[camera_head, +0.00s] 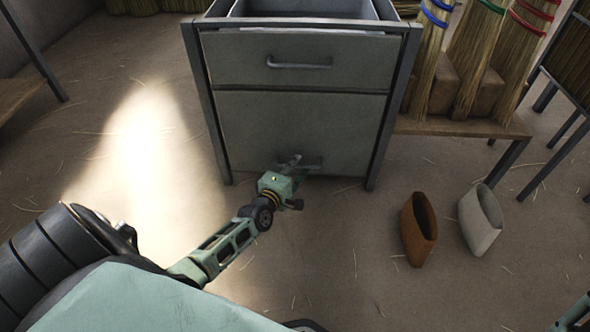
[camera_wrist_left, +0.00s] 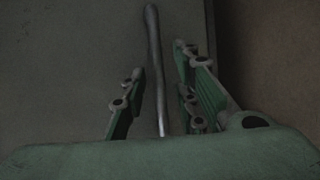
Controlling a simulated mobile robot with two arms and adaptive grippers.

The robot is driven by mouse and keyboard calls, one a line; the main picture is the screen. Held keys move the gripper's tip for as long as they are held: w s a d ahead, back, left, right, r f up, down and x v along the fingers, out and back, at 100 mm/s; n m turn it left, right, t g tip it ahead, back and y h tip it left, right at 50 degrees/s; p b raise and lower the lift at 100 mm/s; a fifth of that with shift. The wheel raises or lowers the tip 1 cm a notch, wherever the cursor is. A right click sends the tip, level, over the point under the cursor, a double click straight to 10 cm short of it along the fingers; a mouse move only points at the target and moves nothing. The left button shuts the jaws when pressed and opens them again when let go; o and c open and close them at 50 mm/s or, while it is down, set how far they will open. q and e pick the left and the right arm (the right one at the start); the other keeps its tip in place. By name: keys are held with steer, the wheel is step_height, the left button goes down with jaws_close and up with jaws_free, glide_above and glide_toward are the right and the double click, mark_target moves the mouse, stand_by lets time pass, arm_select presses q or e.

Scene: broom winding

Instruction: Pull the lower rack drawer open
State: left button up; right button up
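The lower drawer (camera_head: 260,125) is a grey-green panel in the lower part of the rack's dark metal frame. It looks flush with the frame. Its bar handle (camera_head: 313,166) is low on the front, partly hidden by my left gripper (camera_head: 291,166). In the left wrist view the handle (camera_wrist_left: 153,50) runs lengthwise between the fingers of my left gripper (camera_wrist_left: 158,75). The fingers are apart, with visible gaps on both sides of the bar. My right gripper is not in view; only a green piece of my right arm shows at the bottom right corner.
The upper drawer (camera_head: 230,60) with its handle is above. Brooms (camera_head: 470,60) stand on a wooden bench (camera_head: 450,124) to the right. A brown container (camera_head: 417,232) and a whitish container (camera_head: 480,220) stand on the floor. The floor before the rack is otherwise mostly clear.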

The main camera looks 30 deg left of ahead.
arm_select(q)
steer(key=shift+w, duration=0.1)
steer(key=shift+c, duration=0.7)
jaws_close()
